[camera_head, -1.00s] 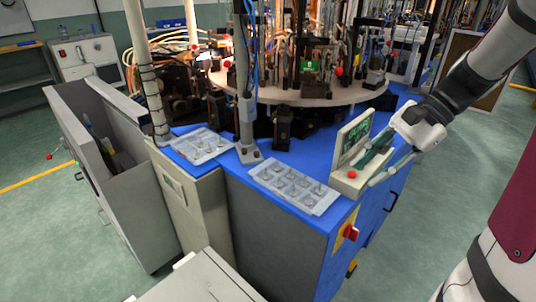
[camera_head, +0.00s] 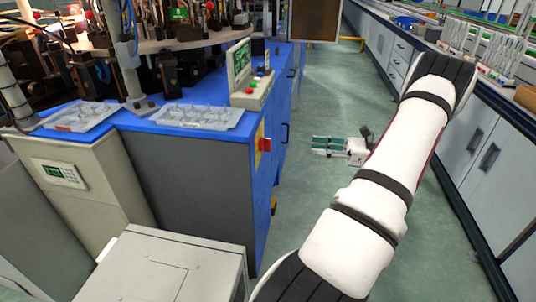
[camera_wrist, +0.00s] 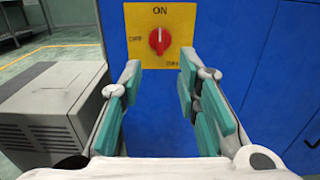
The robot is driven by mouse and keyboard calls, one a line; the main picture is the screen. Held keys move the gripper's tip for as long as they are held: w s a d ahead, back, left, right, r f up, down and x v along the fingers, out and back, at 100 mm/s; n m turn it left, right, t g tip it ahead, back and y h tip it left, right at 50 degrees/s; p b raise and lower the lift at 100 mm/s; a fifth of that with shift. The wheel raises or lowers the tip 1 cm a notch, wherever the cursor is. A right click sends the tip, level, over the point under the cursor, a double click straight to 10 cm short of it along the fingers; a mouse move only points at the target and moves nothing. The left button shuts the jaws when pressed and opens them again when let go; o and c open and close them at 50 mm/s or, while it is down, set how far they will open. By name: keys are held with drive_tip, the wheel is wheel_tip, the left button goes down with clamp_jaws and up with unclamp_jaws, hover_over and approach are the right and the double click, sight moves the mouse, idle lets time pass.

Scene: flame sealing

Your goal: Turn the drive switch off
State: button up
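The drive switch is a red rotary knob (camera_wrist: 160,40) on a yellow plate (camera_wrist: 178,20) on the side of the blue cabinet (camera_wrist: 245,70). The plate reads ON at the top, and the knob's grip stands upright, in line with it. In the head view the knob (camera_head: 265,145) shows side-on, sticking out from the cabinet's right face. My gripper (camera_wrist: 160,68) is open and empty, its green-padded fingers spread to either side below the knob. In the head view my gripper (camera_head: 314,147) points at the knob with a clear gap between them.
A control box (camera_head: 241,98) with a green screen and coloured buttons stands on the cabinet's corner, above the switch. A parts tray (camera_head: 230,122) lies beside it. A grey box (camera_head: 200,285) stands low at the left. A bench (camera_head: 480,150) runs along the right; the aisle floor is clear.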

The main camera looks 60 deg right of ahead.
sight(266, 144)
drive_tip(key=b+x, duration=0.3)
drive_tip(key=x, duration=1)
drive_tip(key=shift+w+a+b, duration=0.2)
drive_tip(key=shift+w+b, duration=0.1)
drive_tip(key=shift+w, duration=0.05)
clamp_jaws()
